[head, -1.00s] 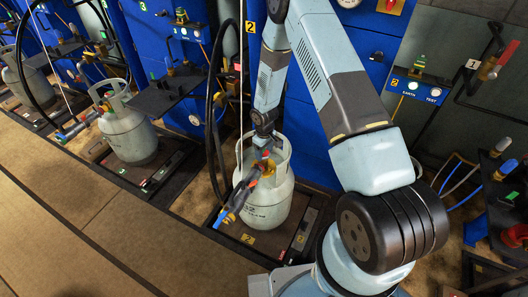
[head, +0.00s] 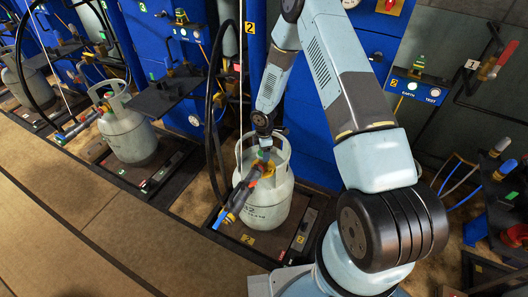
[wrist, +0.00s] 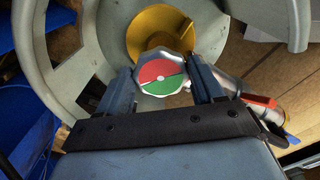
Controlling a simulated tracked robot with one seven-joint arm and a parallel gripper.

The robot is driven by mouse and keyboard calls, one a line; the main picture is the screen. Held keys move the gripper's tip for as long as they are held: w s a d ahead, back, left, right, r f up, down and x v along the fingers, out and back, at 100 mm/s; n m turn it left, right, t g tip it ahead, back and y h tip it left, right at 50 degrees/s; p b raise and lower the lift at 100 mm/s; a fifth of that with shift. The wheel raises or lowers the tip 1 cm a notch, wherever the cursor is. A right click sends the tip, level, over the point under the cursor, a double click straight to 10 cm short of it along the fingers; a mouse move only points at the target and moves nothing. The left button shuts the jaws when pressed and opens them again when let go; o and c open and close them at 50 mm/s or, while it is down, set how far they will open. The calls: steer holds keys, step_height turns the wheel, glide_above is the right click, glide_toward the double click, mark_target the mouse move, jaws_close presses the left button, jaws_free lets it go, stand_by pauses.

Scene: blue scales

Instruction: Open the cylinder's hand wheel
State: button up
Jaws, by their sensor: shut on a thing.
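The grey gas cylinder (head: 265,212) stands upright on scale 2 with a collar ring around its top. In the wrist view its hand wheel (wrist: 160,76) is a faceted disc, half red and half green, in front of the yellow valve body (wrist: 150,32). My gripper (wrist: 164,84) is shut on the hand wheel, one finger at each side of it. In the head view my gripper (head: 264,146) reaches down inside the collar, and its fingers and most of the wheel are hard to make out.
A hose connector with a blue end (head: 232,203) runs from the valve down to the left. The cylinder's grey collar (wrist: 75,45) closely surrounds my fingers. Another cylinder (head: 128,135) stands to the left. Blue cabinets are behind; the floor in front is clear.

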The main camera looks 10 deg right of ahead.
steer(key=n, duration=0.6)
steer(key=shift+w, duration=0.25)
steer(key=shift+n, duration=0.4)
steer(key=o, duration=1)
steer(key=shift+o, duration=0.2)
step_height(320, 180, up, 14)
steer(key=shift+f, duration=0.15)
